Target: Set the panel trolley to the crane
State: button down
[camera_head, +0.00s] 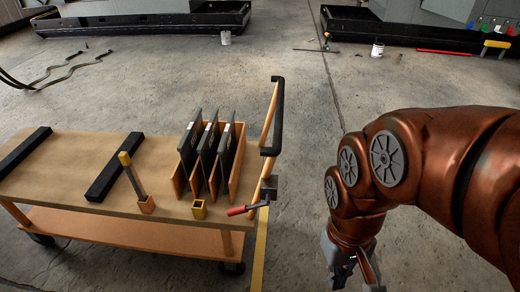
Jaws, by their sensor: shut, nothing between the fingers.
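The panel trolley (75,160) stands at the left, with a tan top, an orange lower shelf and dark wheels. Several dark panels (228,145) stand upright in an orange slotted rack (236,172) on its right part. A black-gripped push handle (277,120) rises at its right end. A red-handled lever (240,210) sticks out near the right front corner. My gripper (358,277) is at the bottom edge, right of the trolley and apart from it. It is shut and empty, and its tips are partly cut off. I cannot make out a crane for certain.
Two black bars (115,167) lie across the trolley top, near a yellow-tipped tool in a small holder (146,204) and a yellow square socket (199,210). A yellow floor line (261,255) runs beside it. Dark-based machines (145,24) stand behind. The middle floor is clear.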

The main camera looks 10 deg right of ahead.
aim_at(78, 186)
jog(key=u, duration=0.05)
jog(key=k, duration=0.5)
jog(key=z, duration=1.15)
jog(key=i, duration=0.7)
jog(key=u, duration=1.95)
